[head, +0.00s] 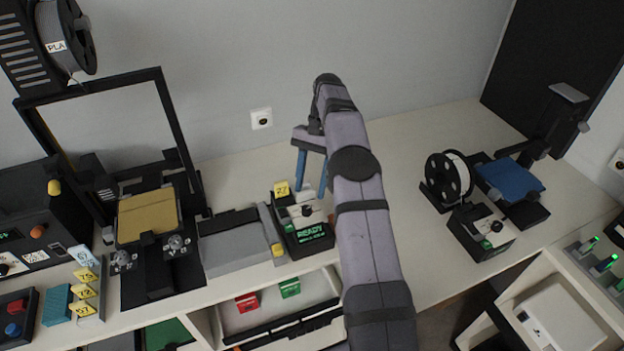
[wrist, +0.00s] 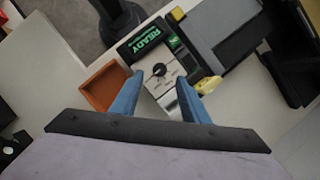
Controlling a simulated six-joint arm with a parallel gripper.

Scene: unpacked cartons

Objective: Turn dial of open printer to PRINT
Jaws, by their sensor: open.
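A control box (head: 312,241) with a green-lit READY screen stands on the bench, right of the open-frame printer (head: 150,217) with its gold bed. The dark dial (wrist: 160,70) sits on the box's pale panel, beside the screen (wrist: 146,40) in the wrist view. Where its pointer stands relative to PRINT is too small to read. My gripper (head: 312,188) is open, its blue fingers pointing down above the box. In the wrist view the fingertips (wrist: 171,77) lie to either side of the dial, apart from each other, with nothing held.
A grey slab (head: 240,245) lies between printer and box. An orange-brown tray (wrist: 103,86) is beside the box. A yellow tag (head: 282,188) stands at the box's back. A smaller printer with a blue bed (head: 510,178) and its own control box (head: 482,232) stand right.

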